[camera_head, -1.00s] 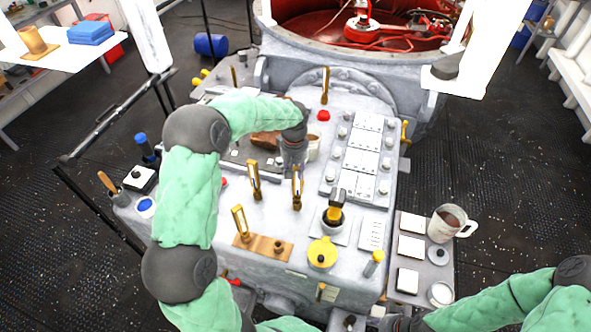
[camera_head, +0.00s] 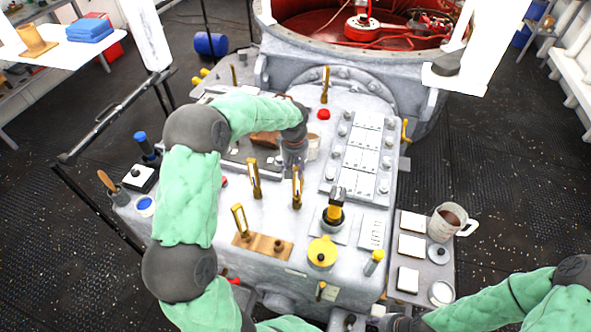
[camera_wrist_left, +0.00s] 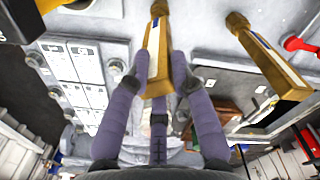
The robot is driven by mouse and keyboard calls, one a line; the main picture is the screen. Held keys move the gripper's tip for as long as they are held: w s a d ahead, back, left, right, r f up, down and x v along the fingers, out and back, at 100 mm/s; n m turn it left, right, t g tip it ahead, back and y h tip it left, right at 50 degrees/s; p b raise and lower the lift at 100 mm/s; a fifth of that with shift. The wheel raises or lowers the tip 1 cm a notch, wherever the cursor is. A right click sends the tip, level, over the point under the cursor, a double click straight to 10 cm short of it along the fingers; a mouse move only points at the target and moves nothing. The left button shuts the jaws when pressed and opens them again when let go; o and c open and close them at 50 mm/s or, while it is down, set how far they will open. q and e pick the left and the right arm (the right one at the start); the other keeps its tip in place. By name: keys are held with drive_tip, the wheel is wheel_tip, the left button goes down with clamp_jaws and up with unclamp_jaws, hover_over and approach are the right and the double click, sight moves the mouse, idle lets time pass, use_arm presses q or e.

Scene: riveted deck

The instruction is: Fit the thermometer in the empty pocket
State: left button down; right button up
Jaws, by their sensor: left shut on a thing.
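My left gripper (camera_head: 296,168) reaches down over the grey machine deck and is shut on a brass-framed thermometer (camera_head: 297,190). In the left wrist view its fingers close on both sides of the thermometer (camera_wrist_left: 154,62). The held thermometer stands about upright, its lower end close to the deck; I cannot tell whether it is seated in a pocket. A second similar thermometer (camera_head: 253,177) stands to its left. A third (camera_head: 240,221) stands at the left of a wooden stand (camera_head: 262,245), which has a small brown collar (camera_head: 280,246) at its right. My right gripper is out of view.
A black and yellow part (camera_head: 335,207) and a yellow-lidded pot (camera_head: 322,252) stand right of the stand. A pale cup (camera_head: 313,147) is close by the left gripper. A mug (camera_head: 450,222) stands on the side shelf.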

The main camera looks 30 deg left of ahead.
use_arm(q)
drive_tip(key=shift+f+b, duration=0.4)
drive_tip(key=shift+f, duration=0.25)
drive_tip(key=c, duration=1)
unclamp_jaws()
wheel_tip(320, 180, up, 12)
drive_tip(key=shift+s+a, duration=0.1)
drive_tip(key=shift+s, duration=0.05)
